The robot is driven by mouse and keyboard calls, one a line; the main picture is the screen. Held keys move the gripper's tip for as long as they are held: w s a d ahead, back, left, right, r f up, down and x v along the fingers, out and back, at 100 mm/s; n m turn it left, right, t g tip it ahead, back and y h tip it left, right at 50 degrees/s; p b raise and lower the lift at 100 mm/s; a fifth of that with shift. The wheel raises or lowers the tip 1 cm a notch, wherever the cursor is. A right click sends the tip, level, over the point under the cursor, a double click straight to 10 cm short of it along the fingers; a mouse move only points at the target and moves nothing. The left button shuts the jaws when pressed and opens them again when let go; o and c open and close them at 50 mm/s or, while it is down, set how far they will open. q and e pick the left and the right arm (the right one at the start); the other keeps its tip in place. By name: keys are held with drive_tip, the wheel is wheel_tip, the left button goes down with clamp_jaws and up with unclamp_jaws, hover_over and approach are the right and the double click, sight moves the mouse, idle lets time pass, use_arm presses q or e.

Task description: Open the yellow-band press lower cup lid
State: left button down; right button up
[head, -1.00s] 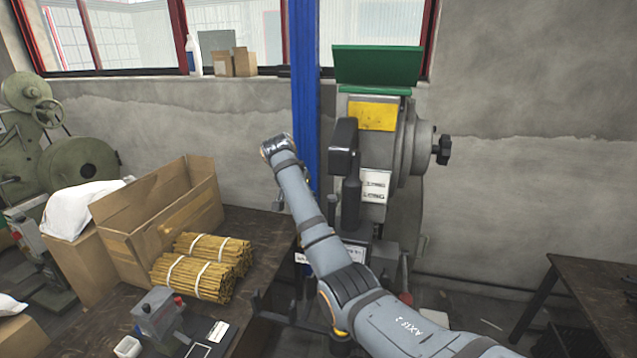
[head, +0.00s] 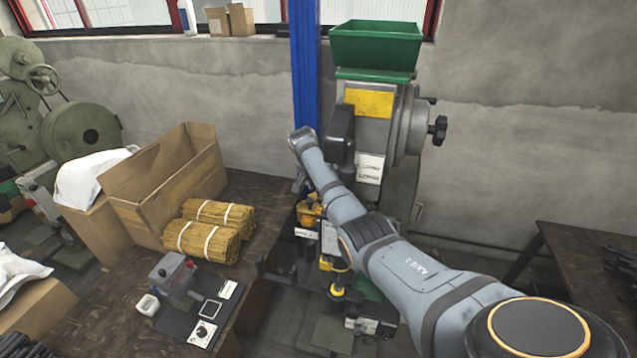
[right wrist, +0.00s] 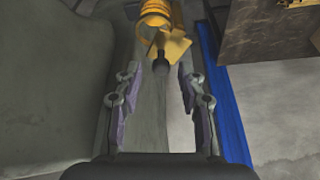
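The press (head: 398,125) with a green hopper (head: 375,45) and a yellow plate (head: 368,103) stands against the wall. My right arm crosses in front of it. A yellow cup-like part (head: 308,213) shows low on the press, left of my forearm. In the right wrist view, a yellow cylinder (right wrist: 154,14) with a flat yellow piece (right wrist: 172,46) and a dark knob (right wrist: 161,68) lies just beyond my right gripper (right wrist: 160,78). The gripper is open, its fingers apart on either side, with nothing clearly held. Whether the lid is open is unclear. My left gripper is out of view.
A dark table (head: 262,200) at left holds a cardboard box (head: 165,190), stick bundles (head: 205,240) and a small grey device (head: 172,274). A blue post (head: 305,70) stands beside the press. Another dark table (head: 590,250) is at right.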

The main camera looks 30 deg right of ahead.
drive_tip(key=shift+w+f, duration=0.1)
drive_tip(key=shift+f, duration=0.2)
drive_tip(key=shift+a, duration=0.15)
drive_tip(key=shift+r, duration=0.1)
clamp_jaws()
drive_tip(key=shift+w+n+t, duration=0.15)
drive_tip(key=shift+n+t, duration=0.15)
drive_tip(key=shift+n, duration=0.5)
unclamp_jaws()
